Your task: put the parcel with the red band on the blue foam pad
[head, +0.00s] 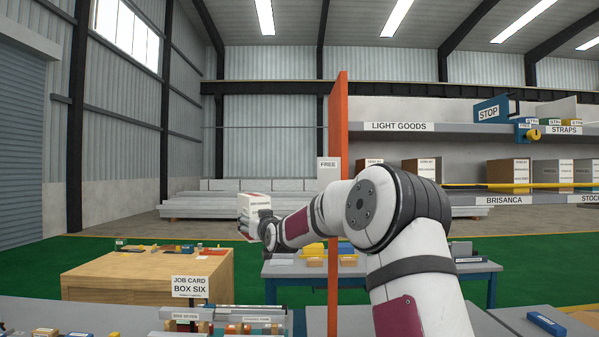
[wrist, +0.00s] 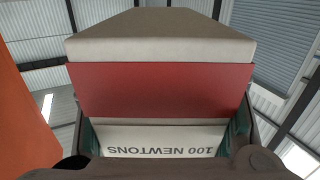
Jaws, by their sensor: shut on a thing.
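The parcel with the red band (wrist: 160,90) fills the middle of the wrist view, pale with a wide red band and a label that reads "100 NEWTONS" upside down. In the head view the parcel (head: 258,208) is a small whitish box with a little red on top, held up in the air left of the orange panel. My gripper (head: 266,228) is shut on it, with a finger on each side in the wrist view (wrist: 163,138). I cannot make out the blue foam pad for certain in either view.
An upright orange panel (head: 338,160) with a "FREE" sign (head: 328,168) stands close beside my arm. A wooden box-like bench (head: 130,275) with small items is at left. A blue-edged table (head: 480,268) with yellow bins is behind my arm. A blue bar (head: 546,323) lies front right.

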